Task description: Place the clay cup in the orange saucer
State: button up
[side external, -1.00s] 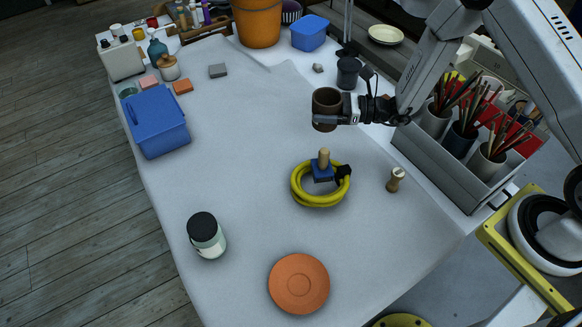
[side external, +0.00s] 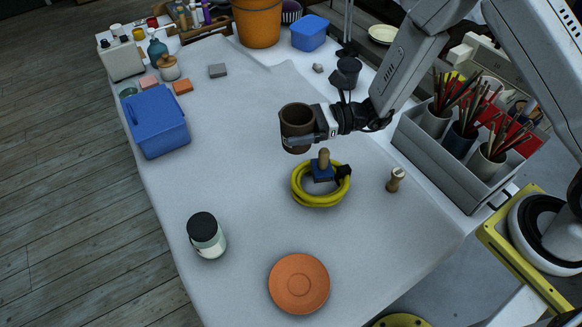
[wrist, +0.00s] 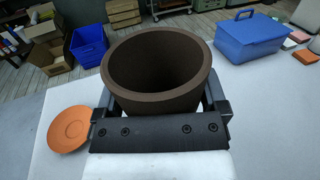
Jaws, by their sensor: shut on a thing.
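The dark brown clay cup (side external: 296,125) is held upright above the table in the side view. My gripper (side external: 300,138) is shut on it, with a finger on each side of the cup. In the wrist view the cup (wrist: 158,70) fills the middle, its open mouth up and empty, between the fingers of my gripper (wrist: 160,100). The orange saucer (side external: 299,284) lies flat and empty near the front of the table, well apart from the cup. It also shows at the left in the wrist view (wrist: 69,130).
A yellow hose coil (side external: 318,198) with a blue wooden-handled tool (side external: 322,170) lies between cup and saucer. A black-lidded jar (side external: 206,236) stands left of the saucer. A small wooden piece (side external: 395,180) stands right of the coil. A blue box (side external: 157,121) sits at the left edge.

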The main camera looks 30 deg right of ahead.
jog(key=s+a+f+n+g, duration=0.1)
jog(key=s+n+g, duration=0.4)
jog(key=s, duration=1.1)
jog(key=s+a+f+n+g, duration=0.1)
jog(key=s+a+n+g, duration=0.15)
jog(key=s+g, duration=0.95)
jog(key=t, duration=0.4)
send_over(297, 288)
notch_tip(297, 288, down, 10)
jog(key=shift+s+d+r+n, duration=0.15)
jog(key=shift+d+n, duration=0.05)
jog(key=shift+n, duration=0.15)
jog(key=shift+w+a+f, duration=0.2)
jog(key=shift+f, duration=1.65)
